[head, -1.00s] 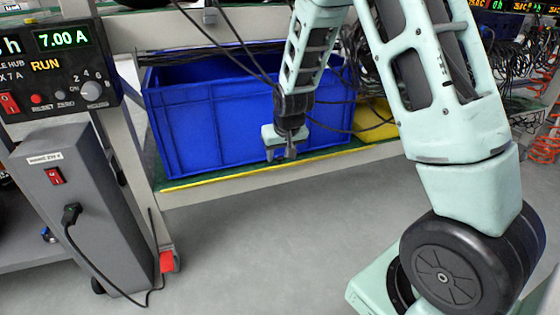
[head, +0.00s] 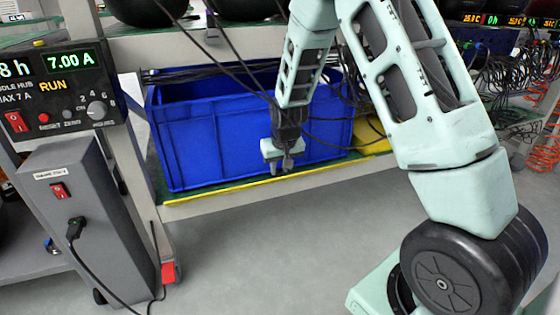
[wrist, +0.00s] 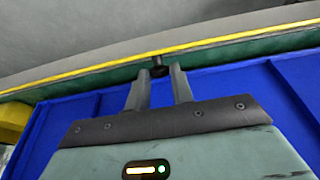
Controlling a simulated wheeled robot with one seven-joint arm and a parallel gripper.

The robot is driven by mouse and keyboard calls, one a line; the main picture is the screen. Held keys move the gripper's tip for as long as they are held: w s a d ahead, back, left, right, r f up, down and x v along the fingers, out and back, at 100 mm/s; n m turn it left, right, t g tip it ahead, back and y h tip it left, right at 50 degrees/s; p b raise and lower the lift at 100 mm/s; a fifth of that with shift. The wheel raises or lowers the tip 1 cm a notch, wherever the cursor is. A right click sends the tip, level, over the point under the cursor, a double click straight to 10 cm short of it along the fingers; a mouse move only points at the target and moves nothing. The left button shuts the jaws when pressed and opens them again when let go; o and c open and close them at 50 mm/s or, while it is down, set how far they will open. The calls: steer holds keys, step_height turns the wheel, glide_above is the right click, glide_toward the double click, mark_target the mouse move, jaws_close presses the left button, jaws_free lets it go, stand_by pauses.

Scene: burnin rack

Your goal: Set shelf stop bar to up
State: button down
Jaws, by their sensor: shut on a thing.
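The shelf stop bar is a thin yellow bar (head: 220,192) along the front edge of the lower shelf, in front of a blue crate (head: 200,140). It crosses the upper part of the wrist view (wrist: 240,39), with a small black knob (wrist: 158,68) on it. My gripper (head: 281,168) is at the shelf's front edge, pointing down in the head view. In the wrist view its fingers (wrist: 159,74) close in on both sides of the black knob and are shut on it. The bar lies low along the shelf edge. The fingertip contact is small and partly hidden.
A grey cabinet (head: 85,225) with a red switch and plugged cable stands at the left, below a control panel (head: 68,90). Black cables hang before the crate. A yellow object (wrist: 14,120) sits beside the crate. The floor in front is clear.

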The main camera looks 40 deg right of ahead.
steer(key=shift+w+g+p, duration=0.1)
steer(key=shift+g+p, duration=0.2)
steer(key=c, duration=1.2)
jaws_free()
steer(key=shift+c, duration=0.2)
steer(key=p+v, duration=0.7)
steer(key=v, duration=1)
steer(key=shift+r+p, duration=0.2)
steer(key=shift+p, duration=0.2)
